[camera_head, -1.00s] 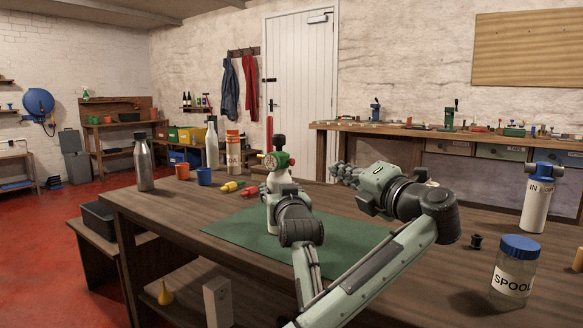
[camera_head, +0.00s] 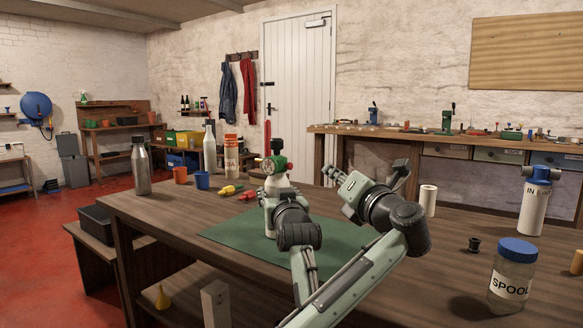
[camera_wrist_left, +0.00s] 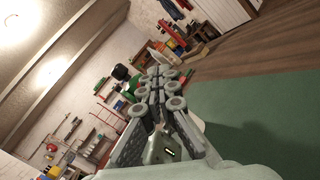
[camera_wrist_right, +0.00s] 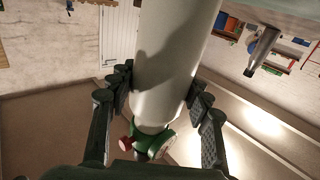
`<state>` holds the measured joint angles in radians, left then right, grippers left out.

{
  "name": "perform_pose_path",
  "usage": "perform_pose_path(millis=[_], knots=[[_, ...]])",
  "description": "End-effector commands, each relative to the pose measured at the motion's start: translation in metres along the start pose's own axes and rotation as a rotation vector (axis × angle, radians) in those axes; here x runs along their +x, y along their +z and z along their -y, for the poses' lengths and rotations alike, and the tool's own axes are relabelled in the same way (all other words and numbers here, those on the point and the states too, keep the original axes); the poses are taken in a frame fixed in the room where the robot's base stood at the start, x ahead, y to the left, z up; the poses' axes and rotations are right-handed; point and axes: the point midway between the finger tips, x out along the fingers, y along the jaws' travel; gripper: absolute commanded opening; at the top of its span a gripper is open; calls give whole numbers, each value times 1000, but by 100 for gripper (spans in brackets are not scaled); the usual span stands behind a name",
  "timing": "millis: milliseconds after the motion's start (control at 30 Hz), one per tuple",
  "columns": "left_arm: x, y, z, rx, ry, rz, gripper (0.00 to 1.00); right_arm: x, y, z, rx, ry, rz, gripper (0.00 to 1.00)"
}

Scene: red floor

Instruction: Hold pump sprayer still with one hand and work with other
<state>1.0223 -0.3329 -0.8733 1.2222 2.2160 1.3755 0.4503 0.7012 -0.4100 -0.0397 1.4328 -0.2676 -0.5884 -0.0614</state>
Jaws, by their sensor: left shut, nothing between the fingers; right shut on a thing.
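The pump sprayer (camera_head: 277,181) stands on the green mat (camera_head: 338,236), with a white body, green collar and black top knob. In the head view my right gripper (camera_head: 271,200) is at its body, partly hiding its lower part. In the right wrist view the fingers lie on both sides of the white body (camera_wrist_right: 165,60), shut on it, with the green collar (camera_wrist_right: 155,138) beyond.
A white roll (camera_head: 428,200), black spool (camera_head: 474,245), labelled jar (camera_head: 512,278) and blue-topped canister (camera_head: 534,205) stand at right. The mat's right part is clear.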

Motion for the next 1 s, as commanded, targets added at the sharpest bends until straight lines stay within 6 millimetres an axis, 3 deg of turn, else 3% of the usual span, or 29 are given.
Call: perform_pose_path(millis=[200, 433, 1000], knots=[[27, -14, -16, 3, 4, 0, 0, 0, 1, 0, 0, 1, 1, 5], [45, -25, -24, 0, -1, -4, 0, 0, 1, 0, 0, 0, 1, 5], [51, -28, -27, 1, 0, -1, 0, 0, 0, 0, 0, 0, 1, 5]])
